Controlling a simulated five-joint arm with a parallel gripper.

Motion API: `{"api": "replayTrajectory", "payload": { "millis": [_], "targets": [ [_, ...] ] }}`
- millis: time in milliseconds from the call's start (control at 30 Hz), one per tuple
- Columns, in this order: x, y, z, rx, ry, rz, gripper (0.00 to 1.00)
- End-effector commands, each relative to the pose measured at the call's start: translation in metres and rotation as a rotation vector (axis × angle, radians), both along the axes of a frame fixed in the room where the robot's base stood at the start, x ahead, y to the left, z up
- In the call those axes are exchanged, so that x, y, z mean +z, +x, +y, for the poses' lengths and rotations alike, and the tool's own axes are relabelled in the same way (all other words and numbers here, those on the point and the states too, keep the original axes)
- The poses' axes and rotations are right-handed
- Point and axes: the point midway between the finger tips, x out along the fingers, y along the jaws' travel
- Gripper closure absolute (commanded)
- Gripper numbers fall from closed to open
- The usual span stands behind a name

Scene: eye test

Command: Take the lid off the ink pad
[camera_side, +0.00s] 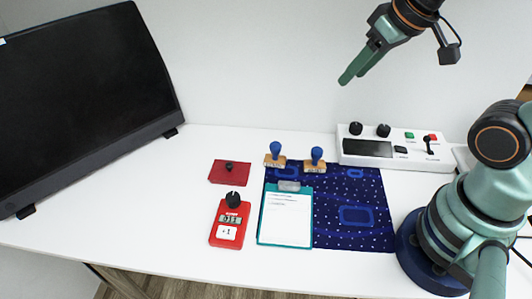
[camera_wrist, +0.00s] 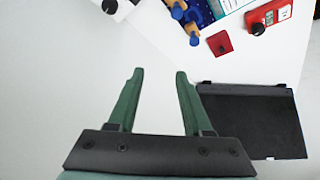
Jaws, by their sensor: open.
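The ink pad (camera_side: 218,176) is a flat red square with a small black knob on top, lying on the white table left of the stamps. It also shows in the wrist view (camera_wrist: 214,40), at the upper right. Its red lid appears to be on, but I cannot make out a seam between lid and base. My gripper (camera_side: 352,79) is open and empty, high above the back of the table and to the right of the ink pad. In the wrist view its two green fingers (camera_wrist: 160,74) stand apart with nothing between them.
Two blue-handled stamps (camera_side: 316,164) stand by a clipboard (camera_side: 286,216) on a dark blue mat (camera_side: 377,218). A red counter (camera_side: 227,233) lies in front of the ink pad. A white control box (camera_side: 358,160) is at the back right, a large black monitor (camera_side: 85,95) at the left.

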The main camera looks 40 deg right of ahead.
Motion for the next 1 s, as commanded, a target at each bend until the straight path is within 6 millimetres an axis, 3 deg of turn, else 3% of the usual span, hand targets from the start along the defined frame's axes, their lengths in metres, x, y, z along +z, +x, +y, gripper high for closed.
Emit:
{"api": "replayTrajectory", "payload": {
  "millis": [67,200,567,767,1000],
  "targets": [
    [0.0,0.0,0.0,0.0,0.0,0.0,0.5],
    [0.0,0.0,0.0,0.0,0.0,0.0,0.0],
    [0.001,0.005,0.004,0.024,-0.005,0.017,0.0],
    [0.004,0.034,0.028,0.144,-0.032,0.101,0.0],
    [-0.008,0.079,0.071,0.33,-0.077,0.219,0.0]
  ]
}}
